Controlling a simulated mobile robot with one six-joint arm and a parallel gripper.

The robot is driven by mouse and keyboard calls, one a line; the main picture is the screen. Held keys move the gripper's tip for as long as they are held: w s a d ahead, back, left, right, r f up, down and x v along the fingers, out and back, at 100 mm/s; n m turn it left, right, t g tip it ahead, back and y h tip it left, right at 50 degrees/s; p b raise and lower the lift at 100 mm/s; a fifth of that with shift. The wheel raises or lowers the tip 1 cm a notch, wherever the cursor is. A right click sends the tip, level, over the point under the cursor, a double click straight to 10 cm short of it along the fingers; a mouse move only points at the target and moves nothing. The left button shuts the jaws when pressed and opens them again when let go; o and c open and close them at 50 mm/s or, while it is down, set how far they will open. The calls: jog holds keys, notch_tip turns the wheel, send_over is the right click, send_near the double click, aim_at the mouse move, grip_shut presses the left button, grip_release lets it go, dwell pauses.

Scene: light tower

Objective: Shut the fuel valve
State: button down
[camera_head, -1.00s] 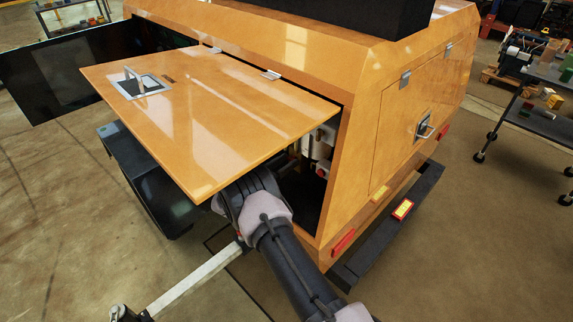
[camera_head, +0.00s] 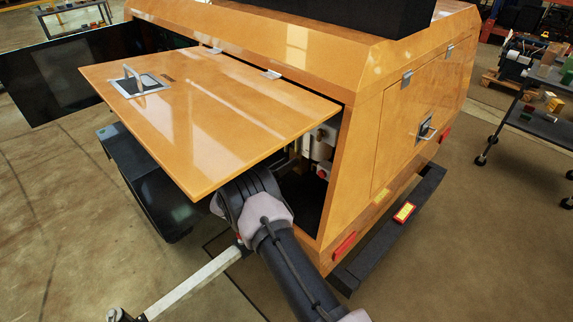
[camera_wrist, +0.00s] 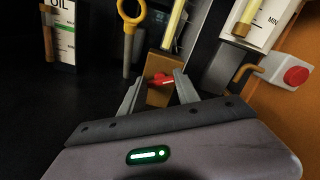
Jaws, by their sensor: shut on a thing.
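The fuel valve shows in the wrist view as a small red handle (camera_wrist: 161,79) on a brass-coloured body (camera_wrist: 158,96). My gripper (camera_wrist: 158,84) has one finger on each side of the handle and is shut on it. The lower part of the valve is hidden behind my gripper. In the head view, the raised orange door (camera_head: 215,115) hides my gripper and the valve; my arm reaches into the compartment under it.
Close by in the wrist view are a yellow ring-topped dipstick (camera_wrist: 130,20), an oil label (camera_wrist: 62,30) and a red button (camera_wrist: 296,76). The orange housing wall (camera_head: 335,195) borders the opening. A dark cart (camera_head: 545,120) stands at the right.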

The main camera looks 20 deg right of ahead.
jog(key=c, duration=0.9)
grip_release()
jog(key=p+v, duration=0.4)
jog(key=v, duration=1.3)
jog(key=shift+s+a, duration=0.1)
jog(key=shift+a, duration=0.1)
jog(key=shift+a, duration=0.1)
